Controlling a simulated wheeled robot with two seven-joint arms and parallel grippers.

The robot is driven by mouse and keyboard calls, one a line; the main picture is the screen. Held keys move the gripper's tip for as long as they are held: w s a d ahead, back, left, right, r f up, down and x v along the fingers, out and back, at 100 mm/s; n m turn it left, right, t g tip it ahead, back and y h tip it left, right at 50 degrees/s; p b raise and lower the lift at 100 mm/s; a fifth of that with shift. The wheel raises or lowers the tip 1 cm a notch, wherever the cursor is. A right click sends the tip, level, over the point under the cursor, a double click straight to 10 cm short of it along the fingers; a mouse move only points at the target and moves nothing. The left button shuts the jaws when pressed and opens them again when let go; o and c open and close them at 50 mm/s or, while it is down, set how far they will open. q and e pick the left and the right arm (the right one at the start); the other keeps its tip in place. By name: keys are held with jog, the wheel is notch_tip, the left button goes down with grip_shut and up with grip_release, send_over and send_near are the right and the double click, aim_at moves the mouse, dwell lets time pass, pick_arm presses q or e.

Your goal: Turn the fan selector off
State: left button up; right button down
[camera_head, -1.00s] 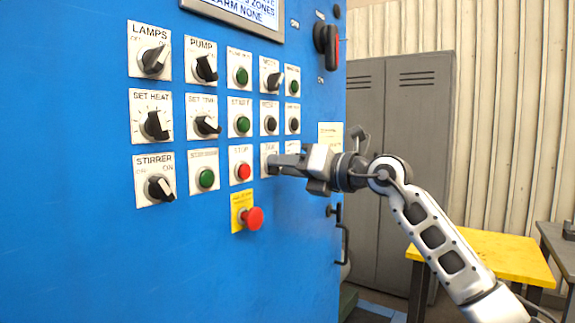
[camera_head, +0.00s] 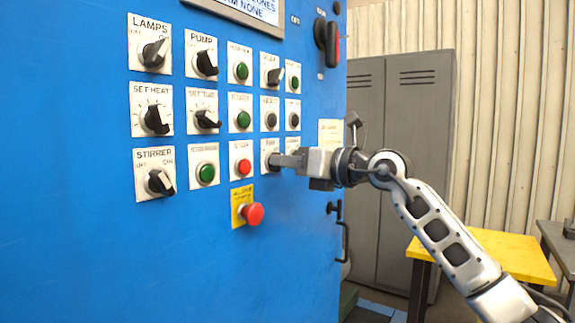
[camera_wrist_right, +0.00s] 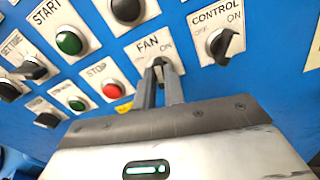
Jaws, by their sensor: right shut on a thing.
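The fan selector is a dark knob on a white plate (camera_head: 267,146) marked FAN, in the bottom row of the blue panel. In the right wrist view the fan selector (camera_wrist_right: 157,62) shows just between and beyond my fingertips, under the FAN label. My right gripper (camera_head: 277,160) reaches in from the right and is shut on the knob; its fingers also show in the right wrist view (camera_wrist_right: 161,72). The fingers hide much of the knob, so I cannot tell which way it points. My left gripper is not in view.
The control selector (camera_wrist_right: 220,45) is close on the right in the wrist view. The red stop button (camera_head: 243,167) is just left of the fan plate, and a red emergency button (camera_head: 252,214) sticks out below. A yellow table (camera_head: 490,257) stands at the right.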

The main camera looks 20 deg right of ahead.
pick_arm(q)
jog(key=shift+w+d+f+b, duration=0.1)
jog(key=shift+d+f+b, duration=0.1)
jog(key=shift+b, duration=0.8)
pick_arm(e)
jog(key=shift+n, duration=4.1)
jog(key=shift+s, duration=0.1)
jog(key=c, duration=1.5)
grip_release()
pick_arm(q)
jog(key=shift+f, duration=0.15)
